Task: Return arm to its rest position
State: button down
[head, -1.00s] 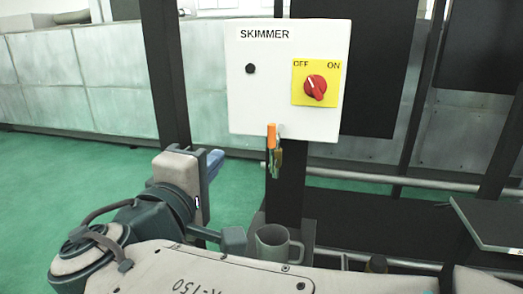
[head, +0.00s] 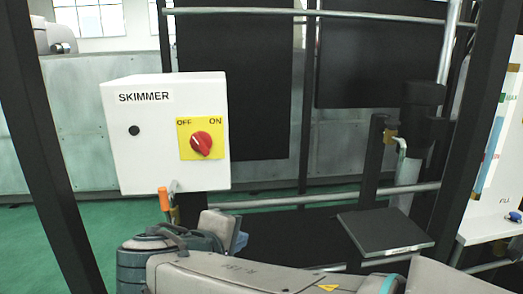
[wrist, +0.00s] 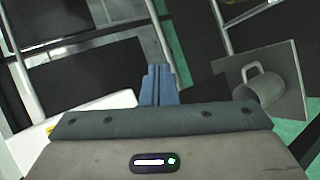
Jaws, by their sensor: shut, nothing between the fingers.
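My gripper (wrist: 158,86) shows in the wrist view as two blue fingers pressed together, with nothing between them. In the head view, its blue fingers (head: 239,242) show only in part, low in the picture, below and right of the white SKIMMER box (head: 155,170). They are apart from the box. My arm (head: 250,272) lies folded across the bottom of the head view. The box carries a red knob (head: 201,143) on a yellow OFF/ON plate (head: 186,127).
A grey mug (wrist: 270,92) rests on a dark plate (wrist: 291,68) in the wrist view. Dark posts (head: 62,150) and a rail (head: 262,202) stand around the box. A dark shelf (head: 383,231) sits at right, and a white board (head: 497,140) at the far right. An orange-handled item (head: 164,198) hangs under the box.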

jog(key=s+d+m+g+y+p, duration=0.1)
jog(key=s+d+m+g+p, duration=0.1)
jog(key=d, duration=0.4)
jog(key=s+d+f+m+g+y+p, duration=0.1)
jog(key=s+d+m+g+y+p, duration=0.1)
jog(key=d+m+p, duration=0.3)
jog(key=s+d+f+m+g+y+p, duration=0.1)
jog(key=s+d+m+g+p, duration=0.3)
jog(key=d, duration=0.5)
jog(key=shift+f+m+g+y, duration=0.15)
jog(key=shift+m+g+y, duration=0.15)
jog(key=shift+m, duration=0.9)
jog(key=c, duration=2.1)
grip_release()
jog(key=shift+c, duration=0.2)
